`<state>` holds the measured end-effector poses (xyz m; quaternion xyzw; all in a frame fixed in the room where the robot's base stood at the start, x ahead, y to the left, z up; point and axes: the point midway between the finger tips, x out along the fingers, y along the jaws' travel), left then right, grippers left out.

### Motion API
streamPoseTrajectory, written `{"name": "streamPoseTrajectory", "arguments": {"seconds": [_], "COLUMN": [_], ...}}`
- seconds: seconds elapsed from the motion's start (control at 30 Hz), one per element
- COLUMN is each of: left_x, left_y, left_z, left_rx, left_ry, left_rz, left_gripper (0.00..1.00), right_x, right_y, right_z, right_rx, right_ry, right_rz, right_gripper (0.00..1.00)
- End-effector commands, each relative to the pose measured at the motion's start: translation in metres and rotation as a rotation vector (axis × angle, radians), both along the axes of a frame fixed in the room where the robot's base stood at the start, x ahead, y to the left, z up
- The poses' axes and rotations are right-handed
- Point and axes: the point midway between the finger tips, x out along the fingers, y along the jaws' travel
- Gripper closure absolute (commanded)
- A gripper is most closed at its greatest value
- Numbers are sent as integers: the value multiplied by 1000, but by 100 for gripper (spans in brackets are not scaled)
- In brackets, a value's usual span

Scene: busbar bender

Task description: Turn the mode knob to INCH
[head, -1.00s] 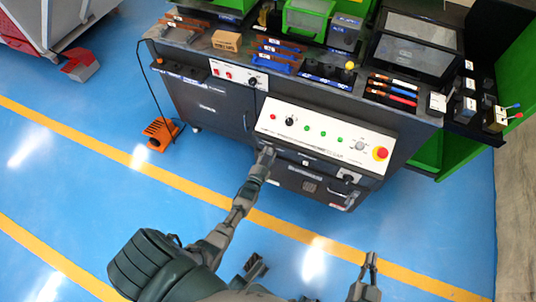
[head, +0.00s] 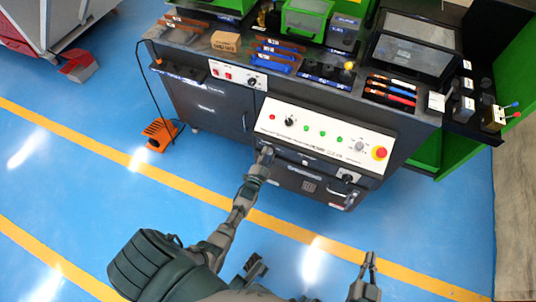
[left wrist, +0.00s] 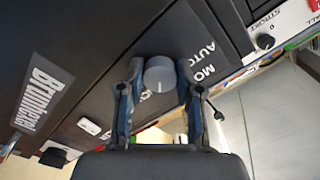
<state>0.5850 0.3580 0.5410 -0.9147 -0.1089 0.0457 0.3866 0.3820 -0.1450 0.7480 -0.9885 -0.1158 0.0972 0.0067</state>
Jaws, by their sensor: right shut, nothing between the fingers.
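The grey round knob (left wrist: 159,74) stands on a dark panel marked "AUTO" and a partly covered "MO…" in the left wrist view. A pale pointer line on its face points toward the bottom of that picture. My left gripper (left wrist: 160,72) has one finger on each side of the knob, very close to it; I cannot tell whether both fingers press on it. In the head view my left gripper (head: 267,152) is at the machine's dark front, just below the white control panel, and the knob is hidden there. My right gripper (head: 370,258) is shut and empty, away from the machine.
The white control panel (head: 325,137) carries a black knob, several green buttons and a red emergency stop (head: 379,153). A black knob (left wrist: 266,42) marked "STROKE" shows nearby in the left wrist view. An orange foot pedal (head: 160,134) lies on the floor.

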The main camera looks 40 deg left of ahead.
Motion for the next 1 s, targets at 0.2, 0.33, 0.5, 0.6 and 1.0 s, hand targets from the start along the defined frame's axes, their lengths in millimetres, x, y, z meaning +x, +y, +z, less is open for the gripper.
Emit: {"name": "streamPoseTrajectory", "arguments": {"seconds": [0.2,0.33,0.5,0.6,1.0], "left_x": [-1,-1,-7,-21,-101], "left_y": [-2,-1,-3,-6,-26], "left_z": [-2,-2,-3,-3,-3], "left_rx": [0,-1,-1,-1,-3], "left_ry": [5,4,5,6,7], "left_rz": [-2,-1,-2,-1,-1], "left_gripper": [40,40,40,40,40], "right_x": [0,0,-3,-2,-1], "right_y": [0,0,-1,0,0], "right_z": [0,0,-1,-1,0], "right_rx": [0,0,-2,-1,0], "right_ry": [-1,-1,3,2,0], "right_rz": [0,0,0,0,0], "right_gripper": [100,100,100,100,100]}}
